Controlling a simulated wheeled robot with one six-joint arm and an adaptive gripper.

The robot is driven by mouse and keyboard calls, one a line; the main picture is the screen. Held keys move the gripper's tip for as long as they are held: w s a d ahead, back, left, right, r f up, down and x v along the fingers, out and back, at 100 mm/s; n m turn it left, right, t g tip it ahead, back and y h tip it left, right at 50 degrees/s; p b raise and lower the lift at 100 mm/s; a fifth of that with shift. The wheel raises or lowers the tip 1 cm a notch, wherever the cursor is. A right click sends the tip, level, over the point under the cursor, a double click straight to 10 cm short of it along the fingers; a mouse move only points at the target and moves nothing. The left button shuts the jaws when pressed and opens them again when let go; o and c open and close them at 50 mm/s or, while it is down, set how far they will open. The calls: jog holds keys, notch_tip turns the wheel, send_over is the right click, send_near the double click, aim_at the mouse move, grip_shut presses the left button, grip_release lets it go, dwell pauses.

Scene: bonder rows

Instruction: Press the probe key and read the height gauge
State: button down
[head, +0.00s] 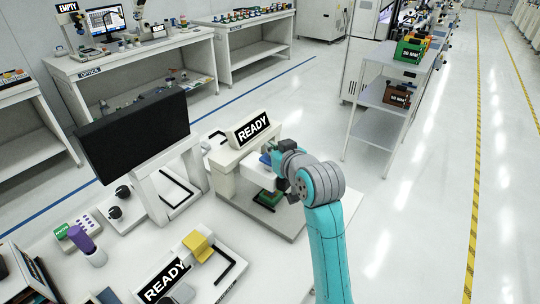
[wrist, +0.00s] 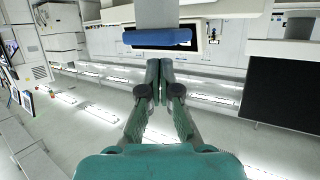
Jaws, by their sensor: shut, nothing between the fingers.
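A white bench instrument with a READY sign (head: 251,129) stands at the bench's right end, and I take it for the height gauge. A small blue part (head: 265,159) on its front may be the probe key. A green piece (head: 268,198) lies below its head. My gripper (head: 284,158) is close in front of the instrument, partly hidden by my own wrist. In the wrist view my gripper (wrist: 160,66) is shut and empty, its fingertips just below a blue bar (wrist: 157,37) on a pale housing. I cannot tell whether they touch. No height reading is legible.
A black monitor (head: 134,132) stands left of the instrument. Another device with a READY sign (head: 165,281) and a yellow block (head: 197,245) is at the front. A purple-topped item (head: 86,245) stands near it. A shelf rack (head: 378,122) stands beyond; the floor aisle at right is clear.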

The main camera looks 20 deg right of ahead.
jog(key=shift+f, duration=1.9)
jog(key=shift+r, duration=3.6)
